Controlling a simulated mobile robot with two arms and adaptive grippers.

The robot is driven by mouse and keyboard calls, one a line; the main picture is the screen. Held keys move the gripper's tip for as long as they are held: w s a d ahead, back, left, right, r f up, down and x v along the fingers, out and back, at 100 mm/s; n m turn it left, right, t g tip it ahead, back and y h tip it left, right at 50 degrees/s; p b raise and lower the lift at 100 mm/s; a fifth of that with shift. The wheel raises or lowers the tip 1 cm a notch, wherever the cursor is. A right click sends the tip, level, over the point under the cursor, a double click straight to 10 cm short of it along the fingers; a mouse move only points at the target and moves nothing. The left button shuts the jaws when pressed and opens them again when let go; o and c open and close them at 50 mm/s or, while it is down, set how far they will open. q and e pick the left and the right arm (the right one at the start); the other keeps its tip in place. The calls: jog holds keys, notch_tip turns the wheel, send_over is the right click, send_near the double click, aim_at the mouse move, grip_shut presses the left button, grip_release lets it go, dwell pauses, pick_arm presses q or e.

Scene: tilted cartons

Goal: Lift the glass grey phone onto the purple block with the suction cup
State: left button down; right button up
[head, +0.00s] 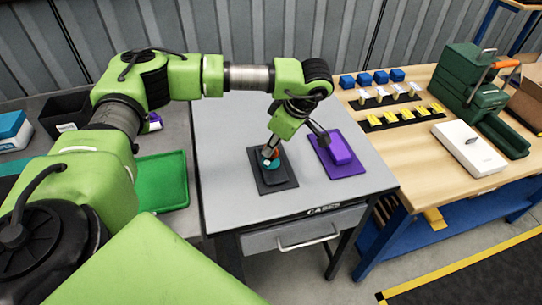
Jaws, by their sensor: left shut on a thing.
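My left gripper (271,150) comes down over the middle of the grey table and is shut on the suction cup (269,160), a small teal and orange piece. The cup is just above or touching the glass grey phone (271,178), a dark slab on a dark mat (286,184); I cannot tell which. The gripper and cup hide part of the phone. The purple block (340,147) sits on a purple mat to the right of the phone, with part of my gripper close to its left side. My right gripper is not in view.
The grey table (225,125) is clear around the mats. A green tray (162,180) lies to the left. A wooden bench (440,185) at right carries blue blocks, yellow pieces on dark strips, a white box (469,148) and a green toolbox (470,85).

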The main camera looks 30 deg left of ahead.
pick_arm(q)
jog(key=shift+w+r+p, duration=0.1)
jog(key=shift+r+p, duration=1.35)
jog(key=shift+r, duration=1.35)
